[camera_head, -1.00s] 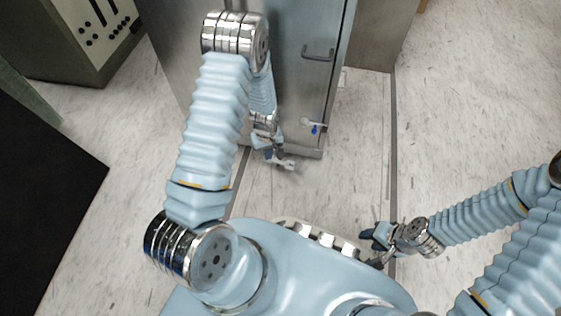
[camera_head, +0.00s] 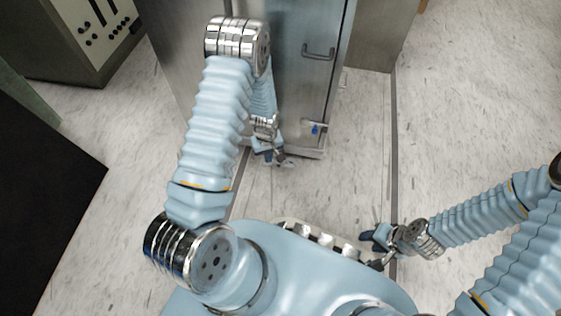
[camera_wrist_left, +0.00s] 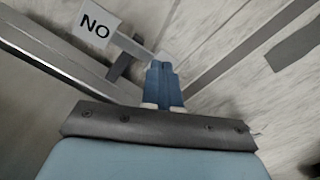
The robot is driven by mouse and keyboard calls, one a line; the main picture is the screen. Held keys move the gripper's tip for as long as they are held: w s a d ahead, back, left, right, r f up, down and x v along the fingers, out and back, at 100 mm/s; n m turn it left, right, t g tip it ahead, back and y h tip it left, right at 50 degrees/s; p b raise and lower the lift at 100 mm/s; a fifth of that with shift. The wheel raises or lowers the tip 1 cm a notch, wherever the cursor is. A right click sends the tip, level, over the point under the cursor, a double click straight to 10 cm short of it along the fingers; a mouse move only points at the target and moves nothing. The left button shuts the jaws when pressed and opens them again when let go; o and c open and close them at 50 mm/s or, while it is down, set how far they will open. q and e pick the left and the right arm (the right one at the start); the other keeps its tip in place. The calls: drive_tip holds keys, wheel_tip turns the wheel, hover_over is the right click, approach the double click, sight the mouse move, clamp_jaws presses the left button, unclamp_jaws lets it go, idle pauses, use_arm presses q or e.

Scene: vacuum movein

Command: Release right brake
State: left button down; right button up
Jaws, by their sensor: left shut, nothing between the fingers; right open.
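My left gripper (camera_head: 273,158) is low in front of the base of the grey metal cabinet (camera_head: 300,85). In the left wrist view its blue fingers (camera_wrist_left: 163,78) are together, with nothing between them. Just beyond the fingertips there is a pale lever (camera_wrist_left: 136,47) with a white tag (camera_wrist_left: 97,24) reading "NO" and a dark bracket. It looks like a brake; whether the fingers touch it I cannot tell. A small blue part (camera_head: 315,129) on a pale fitting sits at the cabinet's lower right corner. My right gripper (camera_head: 371,250) is open and empty, away from the cabinet.
The cabinet door has a bar handle (camera_head: 318,52). A control console (camera_head: 95,40) with knobs stands at upper left, and a black surface (camera_head: 45,200) is at the left. The pale floor (camera_head: 450,120) right of the cabinet is clear.

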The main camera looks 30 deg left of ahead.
use_arm(q)
wheel_tip(320, 180, up, 8)
drive_tip(key=p, duration=0.5)
drive_tip(key=shift+p, duration=0.4)
idle(0.3)
drive_tip(key=s+d+r+m+h+p, duration=0.2)
drive_tip(key=s+d+r+m+p, duration=0.1)
drive_tip(key=s+d+r+p, duration=0.3)
drive_tip(key=s+d+r+m+h+p, duration=0.2)
drive_tip(key=s+d+r+m+p, duration=0.1)
drive_tip(key=s+d+r+p, duration=0.3)
drive_tip(key=s+d, duration=0.2)
drive_tip(key=d, duration=0.2)
drive_tip(key=shift+s+d+m+t, duration=0.25)
drive_tip(key=shift+s+m+t, duration=0.15)
